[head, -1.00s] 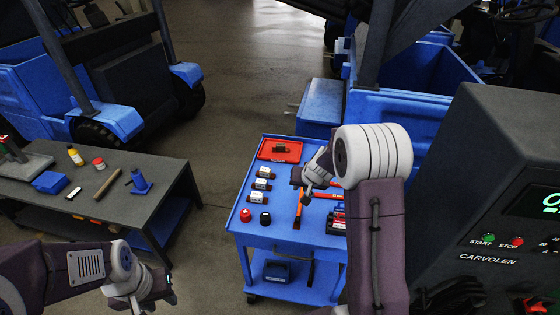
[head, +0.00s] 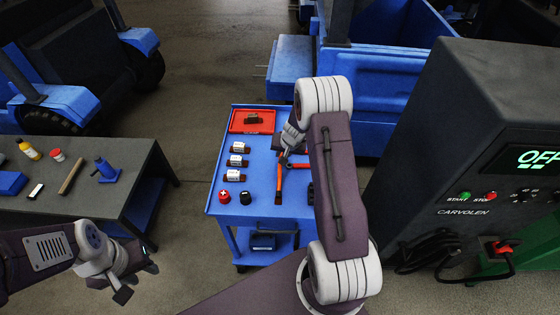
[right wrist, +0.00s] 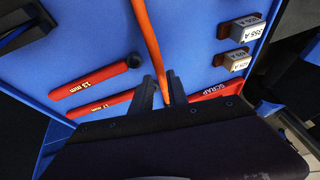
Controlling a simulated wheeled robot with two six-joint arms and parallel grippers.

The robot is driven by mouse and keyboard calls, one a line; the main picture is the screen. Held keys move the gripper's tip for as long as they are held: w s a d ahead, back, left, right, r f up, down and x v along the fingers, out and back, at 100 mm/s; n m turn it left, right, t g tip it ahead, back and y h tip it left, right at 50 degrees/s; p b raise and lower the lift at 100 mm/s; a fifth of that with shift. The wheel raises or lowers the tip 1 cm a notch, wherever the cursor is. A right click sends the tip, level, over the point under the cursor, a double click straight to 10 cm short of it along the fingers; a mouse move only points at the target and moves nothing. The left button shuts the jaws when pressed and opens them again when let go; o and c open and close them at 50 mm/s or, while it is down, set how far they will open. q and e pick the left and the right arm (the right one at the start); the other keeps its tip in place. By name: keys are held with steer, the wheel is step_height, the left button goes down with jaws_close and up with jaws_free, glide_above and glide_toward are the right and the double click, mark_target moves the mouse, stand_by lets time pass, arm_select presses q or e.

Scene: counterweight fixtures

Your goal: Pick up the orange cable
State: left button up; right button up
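The orange cable (head: 279,180) lies on top of the blue cart, with a black end towards the cart's front edge. In the right wrist view the cable (right wrist: 146,32) runs from the top edge down between the two dark fingers of my right gripper (right wrist: 162,86). The fingers stand close on either side of it; whether they press on it is not clear. In the head view my right gripper (head: 286,150) is low over the cart at the cable's far end. My left gripper (head: 136,284) is empty and open, in front of the dark table.
The blue cart (head: 214,190) also holds a red scrap tray (head: 236,127), several labelled blocks (head: 238,147), red and black knobs (head: 224,196) and red wrenches (right wrist: 92,79). A dark table (head: 128,170) stands left; a dark machine cabinet (head: 430,130) stands right.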

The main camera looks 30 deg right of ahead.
steer(key=x, duration=0.4)
steer(key=shift+s+a+f, duration=0.2)
steer(key=shift+a+f, duration=0.05)
steer(key=shift+f, duration=0.05)
steer(key=shift+w+f, duration=0.15)
jaws_close()
step_height(320, 180, up, 10)
steer(key=p, duration=0.6)
steer(key=shift+r, duration=0.2)
